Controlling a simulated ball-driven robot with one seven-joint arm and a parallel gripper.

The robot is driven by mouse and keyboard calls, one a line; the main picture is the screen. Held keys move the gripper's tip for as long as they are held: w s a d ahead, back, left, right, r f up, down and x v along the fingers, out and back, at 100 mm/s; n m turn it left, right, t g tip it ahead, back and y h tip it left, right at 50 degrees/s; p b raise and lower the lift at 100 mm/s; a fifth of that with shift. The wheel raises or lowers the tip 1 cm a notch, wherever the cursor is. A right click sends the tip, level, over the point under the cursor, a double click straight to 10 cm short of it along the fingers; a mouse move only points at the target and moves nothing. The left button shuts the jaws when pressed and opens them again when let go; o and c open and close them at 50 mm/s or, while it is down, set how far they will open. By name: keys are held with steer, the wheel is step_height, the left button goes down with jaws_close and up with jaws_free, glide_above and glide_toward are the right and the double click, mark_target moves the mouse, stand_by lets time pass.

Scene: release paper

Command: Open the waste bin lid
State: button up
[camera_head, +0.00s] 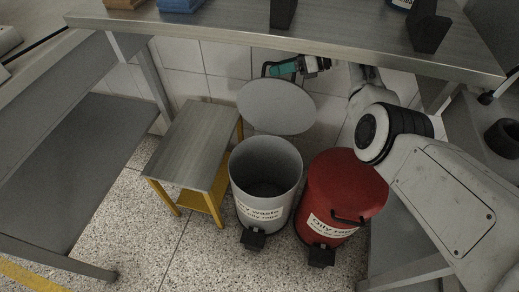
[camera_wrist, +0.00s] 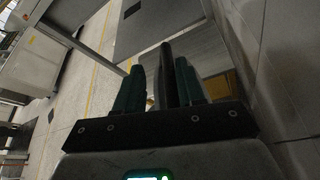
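The grey waste bin (camera_head: 265,170) stands upright with its mouth uncovered. Its round grey lid (camera_head: 275,105) is tilted up at the back, nearly upright. A black handle (camera_head: 265,69) shows at the lid's top edge. My gripper (camera_head: 283,69) is behind the top of the lid, close to this handle. In the wrist view the two teal fingers of my gripper (camera_wrist: 160,90) stand apart. A dark bar (camera_wrist: 167,75), likely the handle, runs between them, near the right finger, with a gap on the left. Whether it touches a finger is hard to tell.
A red bin (camera_head: 340,190) with its lid down stands just right of the grey bin, below my arm. A small step stool (camera_head: 195,145) with yellow legs stands on the left. A metal table (camera_head: 290,35) overhangs the lid, and a tiled wall (camera_head: 225,60) is behind.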

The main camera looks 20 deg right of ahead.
steer(key=s+a+p, duration=0.1)
steer(key=s+p, duration=0.1)
steer(key=p, duration=0.2)
steer(key=s+a+p, duration=0.2)
steer(key=p, duration=0.2)
steer(key=shift+s+a+p, duration=0.2)
steer(key=shift+s+p, duration=0.1)
steer(key=shift+p, duration=0.1)
steer(key=s+a+f+n+t+h, duration=0.1)
steer(key=s+a+f+n+t, duration=0.1)
steer(key=s+a+f, duration=0.3)
steer(key=s+a+f+n+t+h, duration=0.1)
steer(key=s+a+f+n, duration=0.3)
steer(key=s, duration=0.6)
step_height(320, 180, down, 3)
steer(key=shift+a+r+t+p, duration=0.15)
steer(key=shift+a+t+p, duration=0.3)
steer(key=shift+a, duration=0.45)
steer(key=p+v, duration=0.7)
steer(key=v, duration=0.5)
steer(key=shift+s+r+p, duration=0.2)
steer(key=shift+s+p, duration=0.1)
steer(key=shift+p, duration=0.1)
steer(key=shift+a, duration=0.1)
